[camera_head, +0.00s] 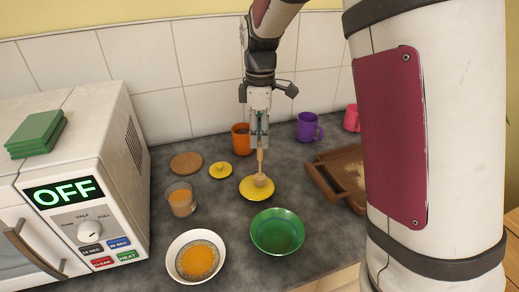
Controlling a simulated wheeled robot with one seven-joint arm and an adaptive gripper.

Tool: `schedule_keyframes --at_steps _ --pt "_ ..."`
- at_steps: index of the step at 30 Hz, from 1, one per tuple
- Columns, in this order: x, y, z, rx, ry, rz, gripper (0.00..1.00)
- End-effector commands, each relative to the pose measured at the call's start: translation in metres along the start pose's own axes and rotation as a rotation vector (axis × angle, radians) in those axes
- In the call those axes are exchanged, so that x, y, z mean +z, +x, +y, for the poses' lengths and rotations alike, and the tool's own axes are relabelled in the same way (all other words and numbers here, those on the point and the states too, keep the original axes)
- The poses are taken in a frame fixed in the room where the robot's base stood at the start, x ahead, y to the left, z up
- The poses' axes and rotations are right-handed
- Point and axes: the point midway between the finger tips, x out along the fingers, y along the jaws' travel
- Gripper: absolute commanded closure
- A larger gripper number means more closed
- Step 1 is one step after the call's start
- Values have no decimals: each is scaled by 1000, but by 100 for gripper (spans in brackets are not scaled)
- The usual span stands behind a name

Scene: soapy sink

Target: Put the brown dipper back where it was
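The brown dipper (261,180) is light tan-brown and upright, head down, over a yellow saucer (246,192) near the middle of the counter. My gripper (260,145) points straight down above the saucer and is shut on the upper part of the dipper's handle. The fingers hide the handle's top end. The dipper's head is at or just above the saucer; I cannot tell whether they touch.
A green bowl (277,250) and a white bowl of orange liquid (223,258) are in front. A glass (181,206), yellow lid (220,176) and cork coaster (187,156) are left. Orange (240,141) and purple (304,131) mugs stand behind; a wooden tray (319,184) is right.

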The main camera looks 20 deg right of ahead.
Motion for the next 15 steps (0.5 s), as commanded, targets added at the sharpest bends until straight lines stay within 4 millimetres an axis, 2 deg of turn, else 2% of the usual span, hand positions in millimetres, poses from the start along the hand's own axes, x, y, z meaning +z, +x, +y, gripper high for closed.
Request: schedule_keyframes --at_steps 8,11,15 --pt "3 -26 -6 9 30 10 69" --pt "10 -43 -21 30 109 37 69" --pt "27 -75 -58 74 286 93 69"
